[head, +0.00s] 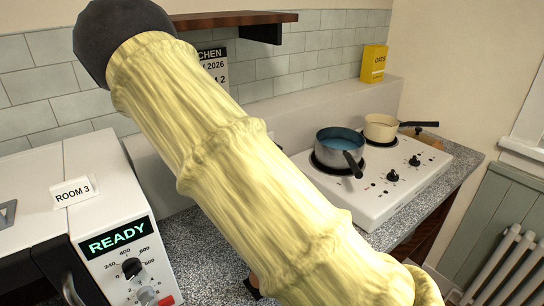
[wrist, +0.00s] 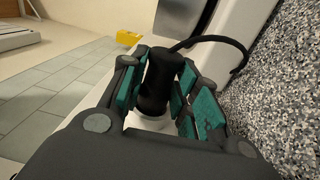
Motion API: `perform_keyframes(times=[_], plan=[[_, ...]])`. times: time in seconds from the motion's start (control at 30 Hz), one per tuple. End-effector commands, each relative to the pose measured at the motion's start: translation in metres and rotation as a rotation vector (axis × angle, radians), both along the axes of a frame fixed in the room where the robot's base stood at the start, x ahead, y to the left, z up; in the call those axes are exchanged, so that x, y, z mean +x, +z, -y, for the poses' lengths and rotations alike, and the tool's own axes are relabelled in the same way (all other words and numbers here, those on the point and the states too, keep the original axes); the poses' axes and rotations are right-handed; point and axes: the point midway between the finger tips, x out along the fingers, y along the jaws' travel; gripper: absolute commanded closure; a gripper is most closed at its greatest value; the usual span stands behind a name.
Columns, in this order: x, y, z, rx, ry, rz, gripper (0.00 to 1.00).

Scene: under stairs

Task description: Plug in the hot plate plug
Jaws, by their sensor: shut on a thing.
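The hot plate (head: 375,215) is a white two-burner unit on the counter at the right of the head view, with black knobs on its top. In the wrist view, my gripper (wrist: 155,88) is shut on a black cylindrical plug (wrist: 159,78), with teal pads on both sides of it. A black cord (wrist: 215,40) curves from the plug towards the right. A white round part (wrist: 150,122) shows just beyond the plug between the fingers; I cannot tell whether the two are joined. In the head view my yellow-sleeved arm hides the gripper and plug.
A blue-lined pot (head: 340,145) and a cream pan (head: 381,127) stand on the burners. A yellow box (head: 374,63) sits on the back ledge (head: 290,117). A white appliance reading READY (head: 118,240) stands at left. A wooden shelf (head: 235,18) is above. Speckled counter (head: 205,240) shows between.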

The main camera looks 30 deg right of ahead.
Motion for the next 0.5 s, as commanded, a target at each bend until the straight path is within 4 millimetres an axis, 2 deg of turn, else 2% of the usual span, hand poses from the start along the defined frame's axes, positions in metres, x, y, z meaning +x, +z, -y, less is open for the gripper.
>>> perform_keyframes(times=[0.5], plan=[[0.0098, -0.0002, -0.0005, 0.000, 0.000, 0.001, 1.00]])
